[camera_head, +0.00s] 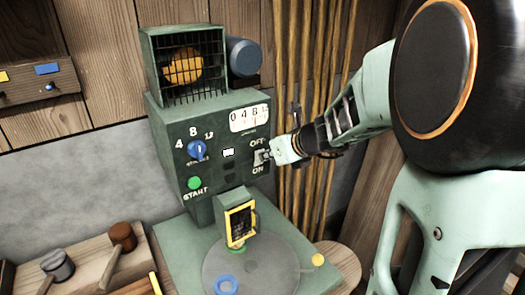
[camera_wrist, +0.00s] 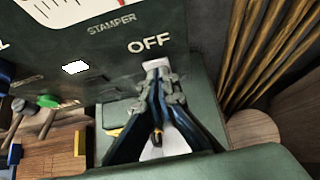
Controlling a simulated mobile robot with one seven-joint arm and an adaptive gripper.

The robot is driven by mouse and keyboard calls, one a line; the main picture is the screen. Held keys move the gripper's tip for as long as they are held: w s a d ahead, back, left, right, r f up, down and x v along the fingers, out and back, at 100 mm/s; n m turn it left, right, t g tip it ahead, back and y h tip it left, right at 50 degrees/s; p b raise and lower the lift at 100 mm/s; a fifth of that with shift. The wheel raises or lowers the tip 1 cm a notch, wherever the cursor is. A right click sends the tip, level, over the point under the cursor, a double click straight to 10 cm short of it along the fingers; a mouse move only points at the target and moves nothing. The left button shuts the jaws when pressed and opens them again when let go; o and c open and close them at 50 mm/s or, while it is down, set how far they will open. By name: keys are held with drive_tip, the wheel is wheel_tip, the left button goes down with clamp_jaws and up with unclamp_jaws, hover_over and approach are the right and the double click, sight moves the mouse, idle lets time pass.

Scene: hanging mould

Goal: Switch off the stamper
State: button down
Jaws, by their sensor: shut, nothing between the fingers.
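The stamper (camera_head: 175,150) is a green machine with a caged orange lamp on top, standing left of my arm. Its front has a switch (camera_head: 260,158) between the words OFF above and ON below. My gripper (camera_head: 271,154) is shut and empty, with its tips right at the switch, seemingly touching it. In the wrist view my gripper (camera_wrist: 158,82) points at the panel just below the word OFF. The fingers largely cover the switch there, so I cannot tell its lever position.
Below is a round plate (camera_head: 255,270) with a yellow-framed piece (camera_head: 240,222). Mallets (camera_head: 122,236) lie at the lower left. Tan hanging rods (camera_head: 318,60) stand close behind my arm.

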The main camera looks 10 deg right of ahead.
drive_tip(key=shift+w+a+r+p, duration=0.15)
drive_tip(key=shift+w+p, duration=0.15)
drive_tip(key=shift+w, duration=0.05)
drive_tip(key=shift+r, duration=0.1)
drive_tip(key=shift+r+p, duration=0.75)
drive_tip(key=shift+p, duration=0.05)
